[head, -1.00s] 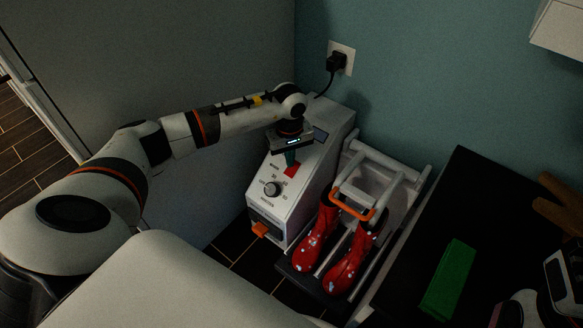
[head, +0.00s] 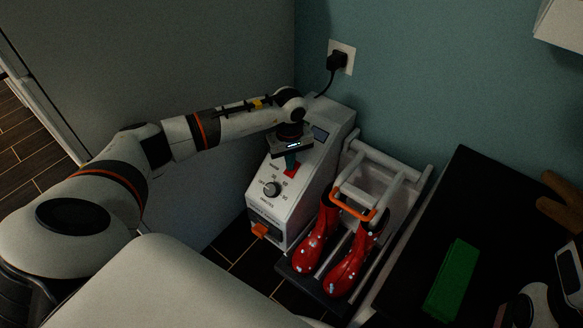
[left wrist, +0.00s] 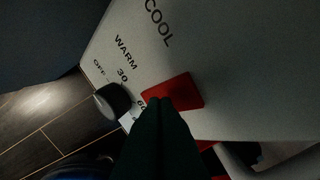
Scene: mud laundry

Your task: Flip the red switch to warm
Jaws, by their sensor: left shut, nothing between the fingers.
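The red switch (head: 291,171) is on the sloped top of a white machine (head: 310,180), above its round dial (head: 272,189). In the left wrist view the red switch (left wrist: 182,90) is a flat red plate, beside the printed words WARM and COOL. My left gripper (head: 291,161) is shut and empty. Its dark fingertips (left wrist: 167,104) overlap the near edge of the switch and hide part of it; I cannot tell whether they touch it. The dial (left wrist: 112,101) is left of the fingers. Part of my right arm shows at the lower right edge; its fingers are not clear.
A white rack (head: 385,165) with an orange handle and red boots (head: 345,268) stands right of the machine. A black surface with a green block (head: 452,280) is farther right. A plug (head: 337,61) is in the wall socket behind. A grey wall is left.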

